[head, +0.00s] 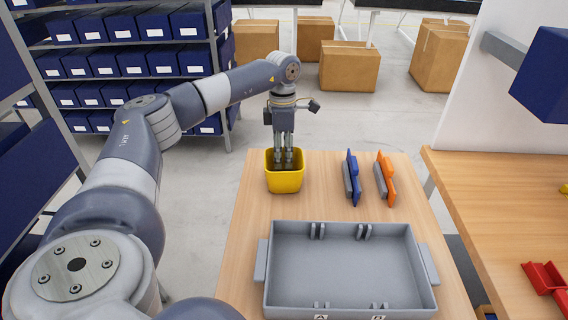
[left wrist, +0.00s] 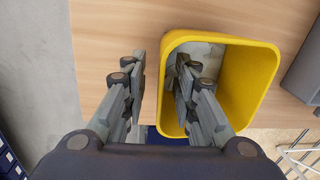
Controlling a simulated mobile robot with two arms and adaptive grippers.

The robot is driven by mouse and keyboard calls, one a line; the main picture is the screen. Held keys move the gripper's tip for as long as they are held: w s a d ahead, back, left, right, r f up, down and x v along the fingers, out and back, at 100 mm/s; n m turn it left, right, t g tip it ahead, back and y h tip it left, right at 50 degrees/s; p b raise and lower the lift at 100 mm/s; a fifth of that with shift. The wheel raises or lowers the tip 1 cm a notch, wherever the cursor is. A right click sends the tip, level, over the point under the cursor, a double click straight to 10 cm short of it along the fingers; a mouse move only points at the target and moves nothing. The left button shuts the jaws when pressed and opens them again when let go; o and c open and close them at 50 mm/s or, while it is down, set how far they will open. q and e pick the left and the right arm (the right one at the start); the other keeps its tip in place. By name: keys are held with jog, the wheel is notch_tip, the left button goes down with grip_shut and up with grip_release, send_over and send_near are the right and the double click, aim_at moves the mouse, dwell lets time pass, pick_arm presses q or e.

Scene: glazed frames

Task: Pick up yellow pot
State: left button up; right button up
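The yellow pot (head: 285,184) stands upright at the far left corner of the wooden table in the head view. My left gripper (head: 284,158) points down at it from above, with its fingertips at the pot's opening. In the left wrist view the pot (left wrist: 263,72) fills the right half. There my left gripper (left wrist: 160,64) is open, one finger outside the pot and the other over or inside its opening. The pot's near side wall lies between them, with a visible gap to the outer finger. My right gripper is not in view.
A grey tray (head: 262,262) with side handles takes up the front of the table (head: 238,225). A blue part (head: 353,178) and an orange part (head: 386,180) stand right of the pot. Another wooden table (head: 500,205) with red bins (head: 545,278) is at the right.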

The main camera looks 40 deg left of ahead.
pick_arm(q)
jog(key=shift+f, duration=0.1)
grip_shut()
dwell(0.4)
notch_tip(320, 180, up, 11)
jog(key=shift+f+b, duration=0.2)
jog(key=shift+b, duration=0.15)
